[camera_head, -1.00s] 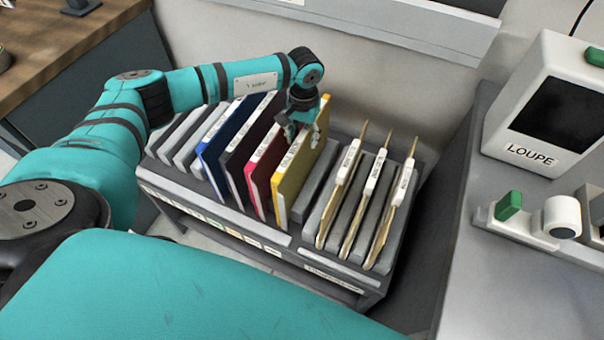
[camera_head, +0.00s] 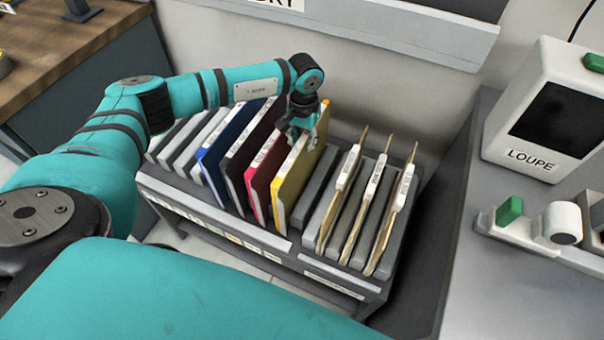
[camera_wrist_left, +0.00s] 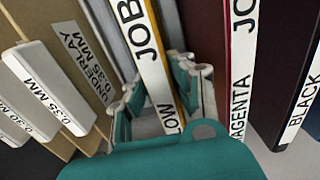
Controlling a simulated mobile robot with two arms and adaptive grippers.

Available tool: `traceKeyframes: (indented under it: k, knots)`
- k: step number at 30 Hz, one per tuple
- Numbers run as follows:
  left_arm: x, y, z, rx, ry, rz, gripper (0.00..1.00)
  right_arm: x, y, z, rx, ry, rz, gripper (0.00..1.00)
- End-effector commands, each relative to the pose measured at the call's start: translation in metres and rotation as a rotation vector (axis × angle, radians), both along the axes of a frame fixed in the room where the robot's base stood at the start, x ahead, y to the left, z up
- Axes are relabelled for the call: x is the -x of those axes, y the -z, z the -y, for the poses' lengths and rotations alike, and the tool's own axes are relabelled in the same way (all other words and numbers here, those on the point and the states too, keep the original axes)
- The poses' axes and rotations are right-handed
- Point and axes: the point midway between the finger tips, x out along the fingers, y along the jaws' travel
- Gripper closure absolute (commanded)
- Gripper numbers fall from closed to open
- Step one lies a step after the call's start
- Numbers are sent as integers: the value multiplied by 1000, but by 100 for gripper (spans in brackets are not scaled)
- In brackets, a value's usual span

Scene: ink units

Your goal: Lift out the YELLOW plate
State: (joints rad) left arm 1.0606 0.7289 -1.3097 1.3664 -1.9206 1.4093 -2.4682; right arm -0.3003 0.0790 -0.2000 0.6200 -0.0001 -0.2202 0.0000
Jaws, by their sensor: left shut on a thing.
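The yellow plate (camera_head: 290,187) stands upright in the grey rack, with the magenta plate (camera_head: 257,191) close on its left. My left gripper (camera_head: 304,128) comes from above and is shut on the upper edge of the yellow plate. In the left wrist view, the fingers (camera_wrist_left: 165,95) lie on both sides of the yellow plate's white label strip (camera_wrist_left: 146,50), which reads "JOB" and, lower down, "LOW". The fingers hide part of the label. The yellow plate's lower edge still sits among the rack's slots. My right gripper is not in view.
Black and blue plates (camera_head: 215,160) stand farther left in the rack (camera_head: 225,220). Several thin labelled sheets (camera_head: 350,195) stand upright to the right. A grey counter with a LOUPE device (camera_head: 540,115) is at the right. A wall rises close behind the rack.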

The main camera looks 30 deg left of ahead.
Motion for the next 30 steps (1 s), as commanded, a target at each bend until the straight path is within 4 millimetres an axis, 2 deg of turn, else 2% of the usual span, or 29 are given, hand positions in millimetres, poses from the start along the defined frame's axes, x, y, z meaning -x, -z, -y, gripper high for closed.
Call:
traceKeyframes:
  k: [24, 30]
  knots:
    - [-1, -100, -1, 0, 0, 3, 100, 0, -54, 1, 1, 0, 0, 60]
    - [-1, -110, 0, 0, 0, 2, 100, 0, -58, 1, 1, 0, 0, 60]
